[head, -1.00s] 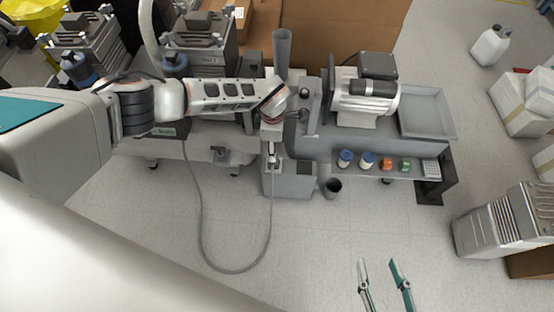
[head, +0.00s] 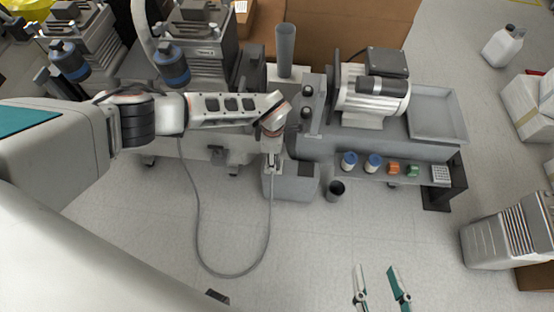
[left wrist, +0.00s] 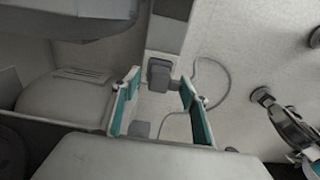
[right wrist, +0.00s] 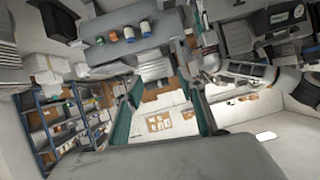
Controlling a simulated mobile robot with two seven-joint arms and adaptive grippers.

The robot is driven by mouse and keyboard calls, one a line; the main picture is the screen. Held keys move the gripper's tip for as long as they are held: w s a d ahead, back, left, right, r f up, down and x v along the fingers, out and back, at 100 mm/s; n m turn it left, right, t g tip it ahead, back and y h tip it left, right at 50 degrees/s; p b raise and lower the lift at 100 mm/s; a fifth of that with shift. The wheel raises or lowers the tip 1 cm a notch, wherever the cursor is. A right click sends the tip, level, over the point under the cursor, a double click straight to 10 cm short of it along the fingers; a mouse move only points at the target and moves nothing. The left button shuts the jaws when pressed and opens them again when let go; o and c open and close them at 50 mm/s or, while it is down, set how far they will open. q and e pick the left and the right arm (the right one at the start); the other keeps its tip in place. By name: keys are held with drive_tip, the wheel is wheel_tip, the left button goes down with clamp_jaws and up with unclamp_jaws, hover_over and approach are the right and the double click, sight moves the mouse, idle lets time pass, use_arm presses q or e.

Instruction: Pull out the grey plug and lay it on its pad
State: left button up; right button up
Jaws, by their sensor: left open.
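The grey plug (left wrist: 160,73) shows in the left wrist view, with its grey cable curving away to the right. It sits at the end of a light grey box (head: 290,184). A dark square (head: 306,168) on the box top, to the right of the plug's place, looks like the pad. My left gripper (left wrist: 160,80) is open, one finger on each side of the plug in that view; I see no contact. In the head view the left hand largely hides the plug. My right gripper (head: 380,287) is open and empty over bare floor.
The cable (head: 233,274) loops over the floor. A dark cup (head: 335,190) stands right of the box. A motor unit (head: 375,98) and a grey tray (head: 437,115) lie behind. The front floor is clear.

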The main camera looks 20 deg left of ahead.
use_arm(q)
drive_tip(key=shift+s+f, duration=0.1)
drive_tip(key=shift+f, duration=0.7)
drive_tip(key=shift+f+b, duration=0.4)
drive_tip(key=shift+f, duration=0.1)
drive_tip(key=shift+w, duration=0.2)
use_arm(e)
drive_tip(key=shift+a+m, duration=0.6)
drive_tip(key=shift+a, duration=0.3)
use_arm(q)
drive_tip(key=shift+r, duration=0.1)
use_arm(e)
drive_tip(key=shift+s+f, duration=0.1)
drive_tip(key=shift+r, duration=0.25)
use_arm(q)
clamp_jaws()
